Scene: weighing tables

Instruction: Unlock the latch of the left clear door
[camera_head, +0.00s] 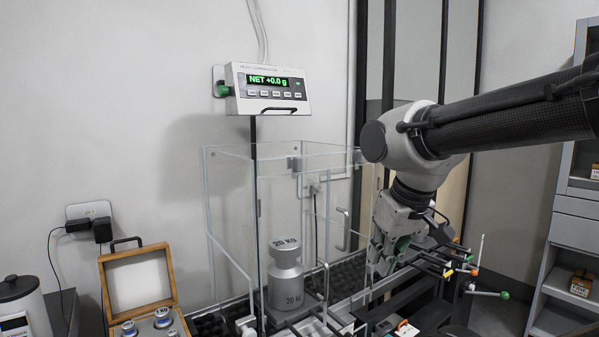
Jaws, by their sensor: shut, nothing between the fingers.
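The clear enclosure (231,215) stands in the middle of the view. It has transparent panels, and I cannot tell for certain which panel is the left clear door. A small grey fitting (294,164) sits high on the front edge; it may be a latch, but its state is too small to read. A slim handle (325,286) shows low on the front. My gripper (382,267) is to the right of the enclosure, pointing down, shut and empty, apart from the grey fitting. Whether it touches the right panel cannot be told.
A 20 kg weight (286,278) stands inside the enclosure. A display (268,89) on the wall reads NET +0.0 g. An open wooden weight box (139,280) is at left. Rods with coloured knobs (504,295) crowd the area right of my gripper. A grey cabinet (577,225) stands far right.

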